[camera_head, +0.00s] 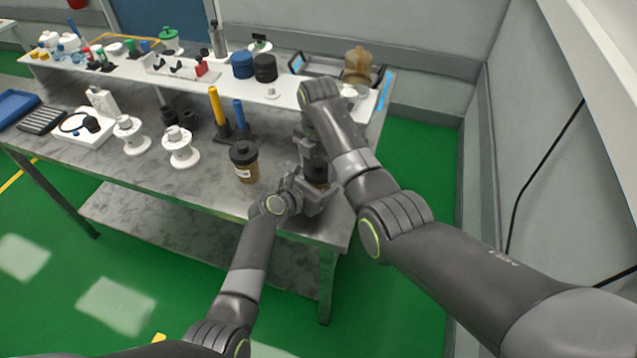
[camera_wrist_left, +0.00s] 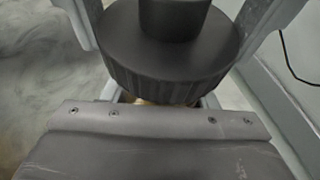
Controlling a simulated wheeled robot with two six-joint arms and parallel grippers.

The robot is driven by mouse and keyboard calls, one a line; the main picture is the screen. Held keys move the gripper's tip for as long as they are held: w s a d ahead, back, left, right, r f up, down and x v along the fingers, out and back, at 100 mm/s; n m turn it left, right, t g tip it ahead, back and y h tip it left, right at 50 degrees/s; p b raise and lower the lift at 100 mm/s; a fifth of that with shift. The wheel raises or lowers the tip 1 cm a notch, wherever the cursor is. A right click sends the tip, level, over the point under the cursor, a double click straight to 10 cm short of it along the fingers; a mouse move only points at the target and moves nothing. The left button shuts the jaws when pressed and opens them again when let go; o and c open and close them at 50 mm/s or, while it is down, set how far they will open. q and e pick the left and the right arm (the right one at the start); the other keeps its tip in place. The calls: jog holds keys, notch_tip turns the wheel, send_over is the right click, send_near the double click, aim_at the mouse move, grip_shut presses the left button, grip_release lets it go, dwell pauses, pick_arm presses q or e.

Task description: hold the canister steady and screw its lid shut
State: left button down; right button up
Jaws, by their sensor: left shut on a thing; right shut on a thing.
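The canister shows in the left wrist view as a thin strip of brownish body (camera_wrist_left: 150,102) under its wide black ribbed lid (camera_wrist_left: 165,72), which has a round knob on top. In the head view the lid (camera_head: 318,171) is a dark shape between my grippers near the table's right front corner. My left gripper (camera_head: 319,186) is shut around the canister's body from the front.
A second amber jar with a black lid (camera_head: 244,162) stands just left of my left gripper. Yellow and blue upright cylinders (camera_head: 216,108) and white round pieces (camera_head: 180,150) stand further left. A raised shelf (camera_head: 215,82) with bottles runs along the back.

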jog(key=m, duration=1.5)
jog(key=shift+m, duration=0.3)
jog(key=m, duration=0.5)
jog(key=shift+m, duration=0.3)
jog(key=o, duration=1.1)
jog(key=shift+o, duration=0.3)
jog(key=shift+a, duration=0.1)
jog(key=shift+s+a+f, duration=0.1)
jog(key=shift+s, duration=0.05)
pick_arm(q)
jog(key=shift+f, duration=0.1)
pick_arm(e)
notch_tip(320, 180, up, 8)
jog(key=shift+f, duration=0.1)
